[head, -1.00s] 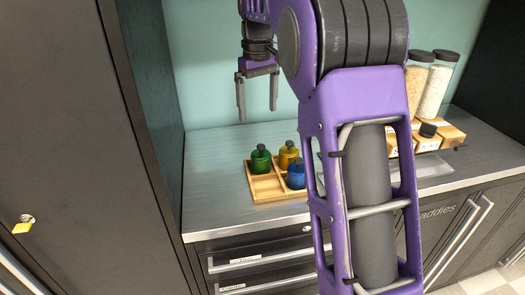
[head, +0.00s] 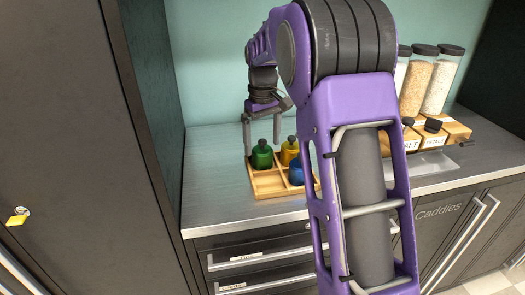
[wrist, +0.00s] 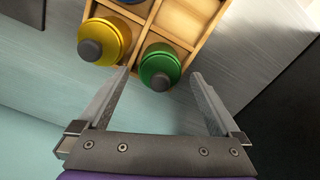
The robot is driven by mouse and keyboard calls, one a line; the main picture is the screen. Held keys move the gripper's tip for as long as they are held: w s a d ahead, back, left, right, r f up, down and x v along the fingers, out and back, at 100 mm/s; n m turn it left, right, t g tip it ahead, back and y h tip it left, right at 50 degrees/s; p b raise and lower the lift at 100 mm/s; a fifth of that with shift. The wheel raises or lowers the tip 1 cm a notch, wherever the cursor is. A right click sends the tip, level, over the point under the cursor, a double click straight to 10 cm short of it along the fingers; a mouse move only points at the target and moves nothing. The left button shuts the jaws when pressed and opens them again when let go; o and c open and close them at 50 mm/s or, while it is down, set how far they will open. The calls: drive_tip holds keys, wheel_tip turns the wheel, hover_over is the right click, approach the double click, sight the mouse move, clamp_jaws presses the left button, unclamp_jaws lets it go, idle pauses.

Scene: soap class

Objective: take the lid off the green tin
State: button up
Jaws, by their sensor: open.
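The green tin (head: 262,156) stands upright in the back left compartment of a wooden tray (head: 270,193). Its lid has a dark round knob (head: 262,142) on top. My gripper (head: 262,147) is open and empty, its fingers pointing down by the green tin. In the wrist view the green tin (wrist: 160,63) shows beyond the fingertips, roughly between them, and my gripper (wrist: 163,73) is wide open. I cannot tell whether a finger touches the tin.
A yellow tin (head: 289,151) stands right of the green one, and a blue tin (head: 297,172) in front of the yellow. Tall jars (head: 440,80) and labelled boxes (head: 411,139) stand at the right. The counter left of the tray is clear.

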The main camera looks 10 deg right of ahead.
drive_tip(key=c, duration=1.4)
